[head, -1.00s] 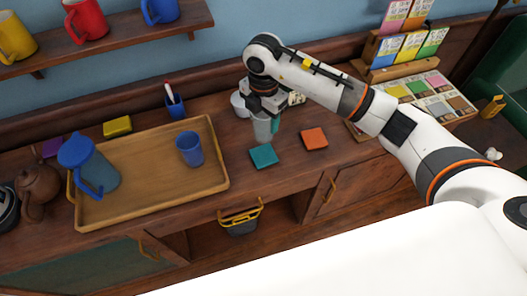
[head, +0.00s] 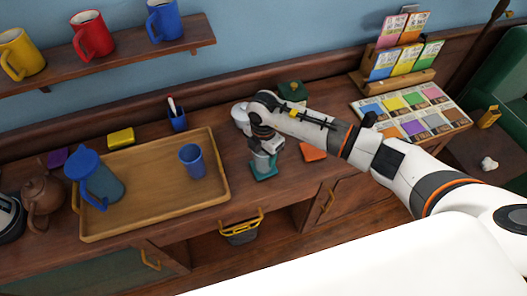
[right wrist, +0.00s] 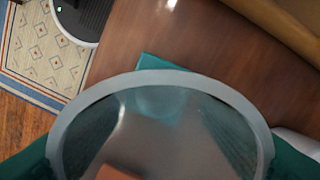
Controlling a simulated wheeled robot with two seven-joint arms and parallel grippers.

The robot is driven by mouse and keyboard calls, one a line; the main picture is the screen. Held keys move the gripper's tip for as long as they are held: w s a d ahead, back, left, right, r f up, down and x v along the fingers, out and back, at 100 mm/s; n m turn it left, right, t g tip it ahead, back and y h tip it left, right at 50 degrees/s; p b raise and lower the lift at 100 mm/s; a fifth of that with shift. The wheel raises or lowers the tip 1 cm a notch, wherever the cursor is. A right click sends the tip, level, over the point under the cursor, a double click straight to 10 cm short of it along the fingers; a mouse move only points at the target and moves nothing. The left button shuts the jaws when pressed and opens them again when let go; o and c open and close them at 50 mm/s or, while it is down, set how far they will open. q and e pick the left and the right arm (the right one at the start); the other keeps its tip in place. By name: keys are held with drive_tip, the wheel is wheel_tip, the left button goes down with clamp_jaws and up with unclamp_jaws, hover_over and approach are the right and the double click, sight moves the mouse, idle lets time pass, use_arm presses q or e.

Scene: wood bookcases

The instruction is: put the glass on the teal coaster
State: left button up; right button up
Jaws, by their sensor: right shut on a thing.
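My right gripper (head: 264,148) is shut on the clear glass (head: 264,161) and holds it upright. In the head view the glass is over the teal coaster (head: 263,176), whose near part shows below it. I cannot tell whether its base touches the coaster. In the right wrist view the glass's pale rim (right wrist: 160,78) fills the lower part, and a corner of the teal coaster (right wrist: 148,60) shows beyond the rim. The rest of the coaster is seen only through the glass or hidden. My left gripper is not in view.
An orange coaster (head: 313,152) lies just right of the glass. A wooden tray (head: 217,190) with a blue cup (head: 191,160) and a blue-lidded pitcher (head: 104,182) is to the left. A dark green box (head: 291,90) stands behind my arm.

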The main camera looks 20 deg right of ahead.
drive_tip(key=shift+f, duration=0.1)
drive_tip(key=o, duration=1.1)
drive_tip(key=shift+r, duration=0.3)
wheel_tip(320, 180, up, 12)
drive_tip(key=b, duration=0.2)
drive_tip(key=shift+f, duration=0.15)
